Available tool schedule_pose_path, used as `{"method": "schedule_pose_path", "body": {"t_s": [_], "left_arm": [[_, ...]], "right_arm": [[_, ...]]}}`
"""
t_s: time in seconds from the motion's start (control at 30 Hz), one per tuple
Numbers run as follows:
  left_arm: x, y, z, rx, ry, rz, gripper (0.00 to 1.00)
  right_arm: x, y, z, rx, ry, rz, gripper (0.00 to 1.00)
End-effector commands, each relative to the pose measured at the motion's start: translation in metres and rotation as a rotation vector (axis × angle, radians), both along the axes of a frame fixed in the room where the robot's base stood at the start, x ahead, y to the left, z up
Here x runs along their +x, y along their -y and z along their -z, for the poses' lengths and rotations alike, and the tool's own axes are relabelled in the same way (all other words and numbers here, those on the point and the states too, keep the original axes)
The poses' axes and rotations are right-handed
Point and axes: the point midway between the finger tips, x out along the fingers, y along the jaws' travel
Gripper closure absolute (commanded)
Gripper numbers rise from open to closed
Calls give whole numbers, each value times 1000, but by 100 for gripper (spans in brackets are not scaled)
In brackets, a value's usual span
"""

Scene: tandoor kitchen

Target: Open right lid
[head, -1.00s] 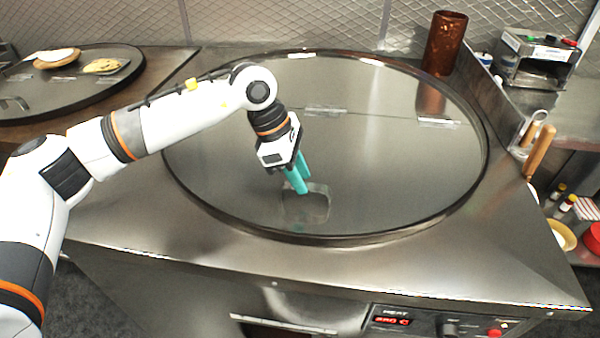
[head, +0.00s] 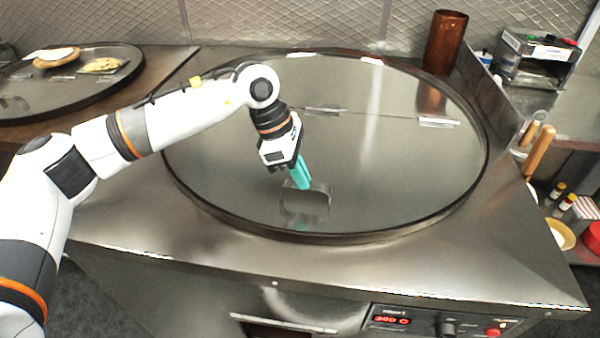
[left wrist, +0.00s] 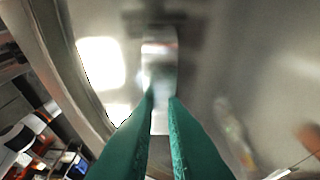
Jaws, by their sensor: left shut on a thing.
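The right lid (head: 400,185) is a large round, mirror-like steel lid lying flat on the steel counter in the head view. A hinge line with two small hinges crosses its far part. Its handle (head: 318,190), a flat steel loop, sits near the front rim; it also shows in the left wrist view (left wrist: 160,55). My left gripper (head: 304,184) reaches in from the left, its teal fingers pointing down at the handle. In the left wrist view the fingers (left wrist: 163,97) are close together on the handle. My right gripper is out of view.
A second round lid (head: 50,100) at the left carries breads on boards. A copper cup (head: 445,42) stands behind the right lid. Wooden-handled tools (head: 540,150) and a metal rack (head: 535,58) are at the right. A control panel (head: 430,322) is on the front.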

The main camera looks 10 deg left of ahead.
Motion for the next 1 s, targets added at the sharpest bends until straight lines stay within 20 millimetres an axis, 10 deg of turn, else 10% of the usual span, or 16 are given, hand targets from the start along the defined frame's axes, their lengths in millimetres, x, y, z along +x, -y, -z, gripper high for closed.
{"method": "schedule_pose_path", "body": {"t_s": [0.5,1.0], "left_arm": [[52,0,-132,-9,-82,-8,100],[101,-1,-185,-3,-84,-9,100]], "right_arm": [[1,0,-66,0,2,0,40],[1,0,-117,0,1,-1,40]]}}
